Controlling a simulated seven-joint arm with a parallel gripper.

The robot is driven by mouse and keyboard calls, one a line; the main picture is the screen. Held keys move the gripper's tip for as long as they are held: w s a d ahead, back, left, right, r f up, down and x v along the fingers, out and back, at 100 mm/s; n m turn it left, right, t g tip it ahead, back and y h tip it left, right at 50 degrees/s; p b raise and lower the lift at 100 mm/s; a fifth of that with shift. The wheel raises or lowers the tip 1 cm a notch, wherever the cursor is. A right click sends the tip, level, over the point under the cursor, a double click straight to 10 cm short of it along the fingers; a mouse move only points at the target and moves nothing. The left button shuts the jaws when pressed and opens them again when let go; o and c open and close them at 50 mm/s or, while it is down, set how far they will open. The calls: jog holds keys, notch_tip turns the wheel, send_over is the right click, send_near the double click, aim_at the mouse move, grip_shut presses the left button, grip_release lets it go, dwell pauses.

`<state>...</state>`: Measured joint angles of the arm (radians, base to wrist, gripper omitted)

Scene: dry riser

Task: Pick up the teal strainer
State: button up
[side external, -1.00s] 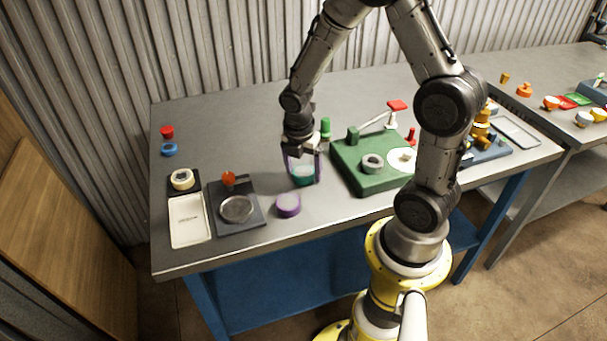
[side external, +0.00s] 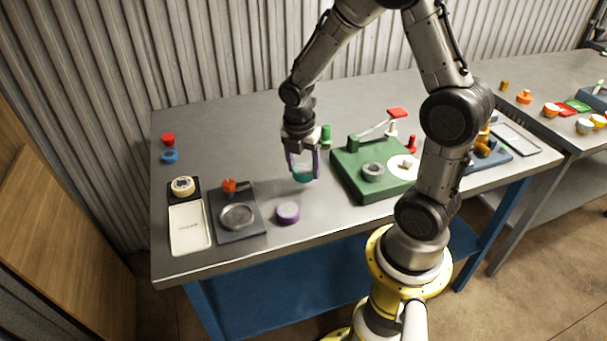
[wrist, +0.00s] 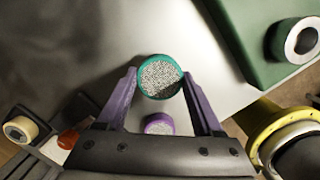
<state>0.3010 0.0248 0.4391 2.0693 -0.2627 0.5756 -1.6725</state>
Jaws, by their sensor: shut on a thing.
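The teal strainer (side external: 302,175) is a short round piece with a teal rim; the wrist view shows its grey mesh face (wrist: 160,78). My gripper (side external: 303,168) is shut on it, with one purple finger on each side. In the wrist view the fingertips (wrist: 160,82) press near the strainer's left and right sides. The side view does not clearly show how far the strainer is above the table.
A purple round piece (side external: 287,212) lies on the table in front of my gripper. A green base (side external: 350,180) stands close on the right. A dark plate with a metal disc (side external: 237,216) and a white tray (side external: 189,228) are at left. Red (side external: 168,139) and blue (side external: 169,156) pieces sit at back left.

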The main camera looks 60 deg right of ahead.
jog(key=s+a+r, duration=0.2)
jog(key=s+r, duration=0.3)
jog(key=s, duration=0.1)
jog(key=s+a+r, duration=0.3)
jog(key=s+r, duration=0.1)
jog(key=s, duration=0.3)
jog(key=shift+a+r, duration=0.25)
jog(key=shift+r, duration=0.15)
